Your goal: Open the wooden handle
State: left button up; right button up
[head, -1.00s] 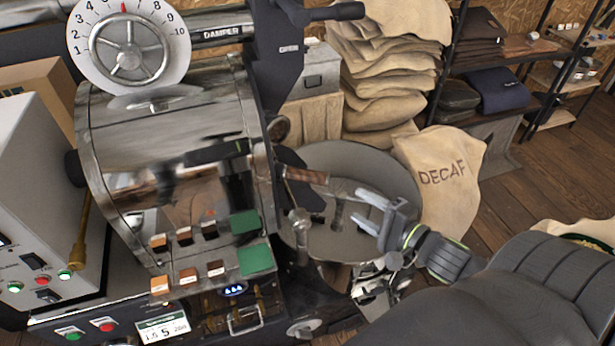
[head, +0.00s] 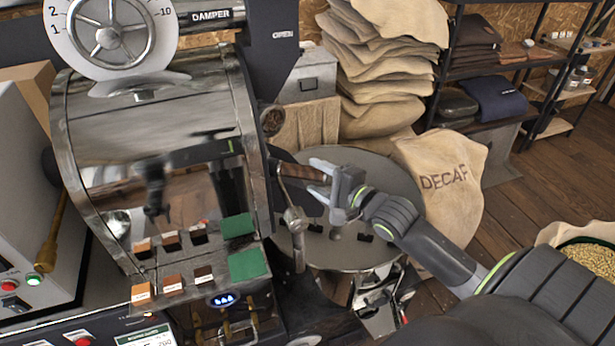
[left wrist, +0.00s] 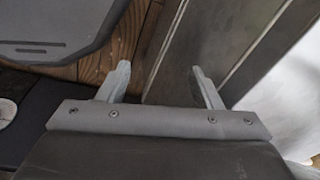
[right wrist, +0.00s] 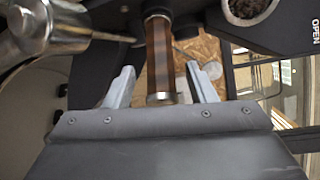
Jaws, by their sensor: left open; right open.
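The wooden handle (head: 300,172) sticks out from the front of the roaster drum, above the round cooling tray (head: 395,178). In the right wrist view the brown handle (right wrist: 158,50), with a metal end cap, lies between my open fingers. My right gripper (head: 319,180) is open at the handle's free end, one finger on each side. I cannot tell whether either finger touches it. My left gripper (left wrist: 160,70) is open and empty in the left wrist view, over the floor and a metal panel. It does not show in the head view.
A metal lever with a ball joint (head: 294,215) stands just below the handle and also shows in the right wrist view (right wrist: 30,28). The damper dial (head: 108,35) is at upper left. Wooden floor lies open at right.

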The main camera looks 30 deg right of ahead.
aim_at(308, 173)
jog(key=shift+x, duration=1.8)
jog(key=shift+c, duration=0.2)
grip_shut()
